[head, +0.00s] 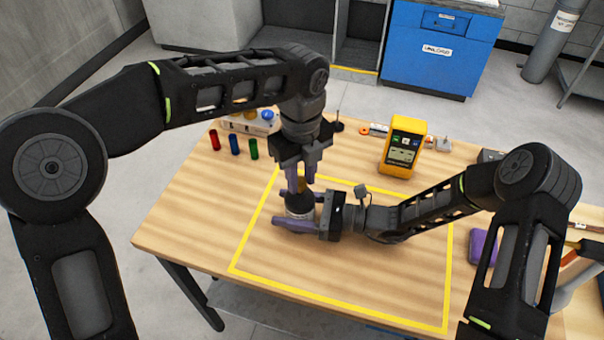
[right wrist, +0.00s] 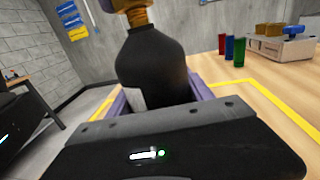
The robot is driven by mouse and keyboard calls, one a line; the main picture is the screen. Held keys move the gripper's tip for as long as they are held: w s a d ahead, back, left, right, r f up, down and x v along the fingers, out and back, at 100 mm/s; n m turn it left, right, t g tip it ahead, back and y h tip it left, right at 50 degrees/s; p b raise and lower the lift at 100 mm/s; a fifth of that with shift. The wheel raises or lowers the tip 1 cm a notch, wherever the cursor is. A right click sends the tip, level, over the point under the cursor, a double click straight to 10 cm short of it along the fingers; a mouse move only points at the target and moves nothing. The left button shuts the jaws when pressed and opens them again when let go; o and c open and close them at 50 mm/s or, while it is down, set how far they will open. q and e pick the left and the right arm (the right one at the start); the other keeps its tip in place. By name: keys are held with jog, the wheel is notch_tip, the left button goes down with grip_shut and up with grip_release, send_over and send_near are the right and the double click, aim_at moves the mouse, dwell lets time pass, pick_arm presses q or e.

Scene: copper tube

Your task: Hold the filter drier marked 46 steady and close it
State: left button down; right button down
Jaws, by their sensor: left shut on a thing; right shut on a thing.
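The filter drier (head: 299,207) is a dark, bottle-shaped body standing upright near the left part of the yellow-outlined area. It also shows large in the right wrist view (right wrist: 153,68), with a pale label low on its side; I cannot read a number. Its brass-coloured cap (right wrist: 136,17) is on top. My right gripper (head: 296,212) is shut on the drier's body from the right, purple fingers on either side. My left gripper (head: 301,184) points down from above and is shut on the cap, its fingers hiding much of it in the head view.
Red (head: 214,140), blue (head: 234,145) and green (head: 254,149) cylinders stand at the table's back left, by a white box (head: 238,126) with coloured knobs. A yellow meter (head: 403,148) stands behind my right forearm. A purple object (head: 484,248) lies right. The outlined area's front (head: 340,275) is clear.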

pick_arm(q)
jog(key=m, duration=0.5)
jog(key=shift+a+m, duration=0.15)
jog(key=shift+m, duration=0.15)
jog(key=m, duration=0.2)
jog(key=shift+m, duration=0.4)
jog(key=m, duration=0.2)
jog(key=shift+a+m, duration=0.1)
jog(key=shift+m, duration=0.2)
jog(key=m, duration=0.4)
jog(key=shift+f, duration=0.3)
jog(key=shift+a+r+m, duration=0.1)
jog(key=shift+r+m, duration=0.1)
jog(key=shift+m, duration=0.7)
jog(key=c, duration=1.1)
grip_release()
